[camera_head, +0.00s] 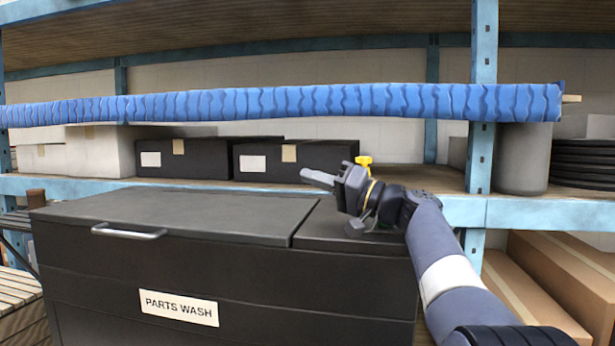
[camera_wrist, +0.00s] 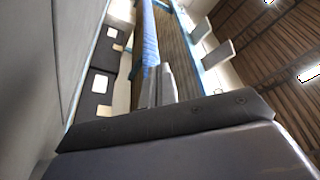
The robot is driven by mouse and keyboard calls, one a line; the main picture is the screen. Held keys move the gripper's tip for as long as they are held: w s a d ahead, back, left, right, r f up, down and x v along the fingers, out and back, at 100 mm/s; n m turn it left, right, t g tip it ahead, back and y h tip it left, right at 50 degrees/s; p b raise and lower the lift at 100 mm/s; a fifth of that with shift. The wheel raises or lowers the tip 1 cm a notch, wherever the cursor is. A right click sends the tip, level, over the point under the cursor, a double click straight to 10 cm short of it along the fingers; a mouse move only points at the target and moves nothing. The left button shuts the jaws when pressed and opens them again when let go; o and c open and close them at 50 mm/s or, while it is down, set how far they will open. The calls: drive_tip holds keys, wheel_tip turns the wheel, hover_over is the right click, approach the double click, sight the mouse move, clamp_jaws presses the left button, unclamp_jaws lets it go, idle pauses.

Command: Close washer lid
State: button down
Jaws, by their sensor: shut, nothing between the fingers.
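The dark parts washer (camera_head: 230,295) stands in front of the shelf, with a white "PARTS WASH" label on its front. Its lid (camera_head: 190,212) lies flat and looks shut, level with the fixed top section to its right. A metal handle (camera_head: 128,231) sits at the lid's front left edge. My gripper (camera_head: 316,178) is shut and empty. It is above the washer near the seam at the lid's right side, pointing left, apart from the handle. In the wrist view my gripper's fingers (camera_wrist: 160,85) point toward the shelf, and a grey surface fills the left side.
Black boxes (camera_head: 210,160) with white labels stand on the shelf behind. A blue wrapped bar (camera_head: 300,102) runs across the shelf front above my gripper. A blue post (camera_head: 484,90) and a grey bin (camera_head: 523,158) are at the right. Cardboard boxes (camera_head: 550,285) lie below.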

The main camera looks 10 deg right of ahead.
drive_tip(key=r+v, duration=0.1)
drive_tip(key=v, duration=0.3)
drive_tip(key=r+p+v, duration=0.1)
drive_tip(key=v, duration=0.3)
drive_tip(key=p+v, duration=0.1)
drive_tip(key=v, duration=0.4)
drive_tip(key=shift+s+d+r, duration=0.15)
drive_tip(key=shift+d+r, duration=0.1)
drive_tip(key=shift+r, duration=0.15)
drive_tip(key=f+b+x, duration=0.1)
drive_tip(key=x, duration=0.6)
drive_tip(key=f+b+x, duration=0.1)
drive_tip(key=f+x, duration=0.1)
drive_tip(key=x, duration=0.5)
drive_tip(key=shift+x, duration=0.75)
drive_tip(key=shift+d, duration=0.1)
